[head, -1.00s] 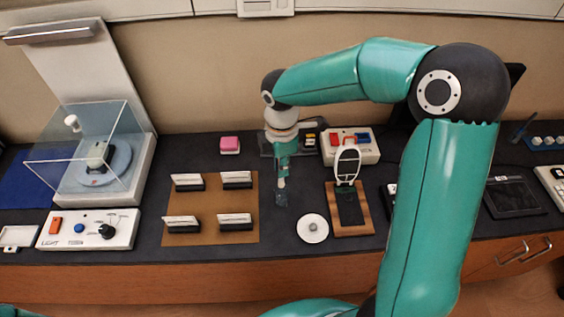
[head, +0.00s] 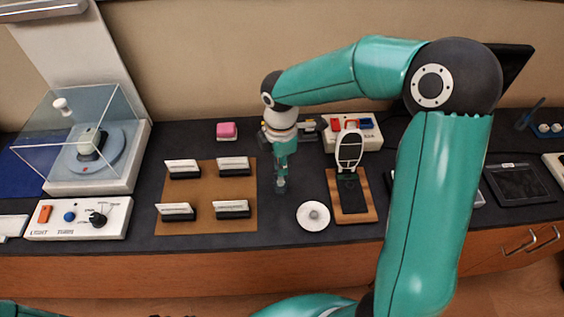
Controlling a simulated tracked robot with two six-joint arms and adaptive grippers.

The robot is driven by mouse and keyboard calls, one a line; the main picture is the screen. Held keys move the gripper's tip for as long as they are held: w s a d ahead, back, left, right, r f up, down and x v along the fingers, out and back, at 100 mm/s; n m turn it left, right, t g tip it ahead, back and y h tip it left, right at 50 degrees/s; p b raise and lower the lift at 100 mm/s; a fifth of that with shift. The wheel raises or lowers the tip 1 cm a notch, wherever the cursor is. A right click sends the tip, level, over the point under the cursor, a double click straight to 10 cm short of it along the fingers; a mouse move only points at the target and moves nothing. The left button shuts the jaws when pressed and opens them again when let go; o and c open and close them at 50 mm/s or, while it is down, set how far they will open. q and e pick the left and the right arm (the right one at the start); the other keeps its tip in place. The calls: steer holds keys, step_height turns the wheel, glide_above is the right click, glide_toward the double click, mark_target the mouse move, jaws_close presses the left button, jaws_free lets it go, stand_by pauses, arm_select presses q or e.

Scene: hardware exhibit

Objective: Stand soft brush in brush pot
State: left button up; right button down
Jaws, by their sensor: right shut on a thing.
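My right gripper (head: 281,170) hangs pointing down behind the white disc, to the right of the brown mat. It is shut on a small, narrow thing, which I take to be the soft brush; the fingers mostly hide it. A small dark, see-through vessel (head: 280,187), probably the brush pot, stands on the counter right at the fingertips. I cannot tell whether the brush tip is inside it or just above. My left gripper is not clearly seen; only a bit of teal arm shows at the bottom left.
The brown mat (head: 207,190) bears several card holders. The white disc (head: 313,216) and a wooden stand with a dark pad (head: 351,196) lie to the right. A clear-covered turntable (head: 91,152) and a control box (head: 79,217) are at left. A pink block (head: 227,130) sits behind.

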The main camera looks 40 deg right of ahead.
steer(key=c, duration=1.1)
jaws_free()
step_height(320, 180, up, 12)
stand_by(0.3)
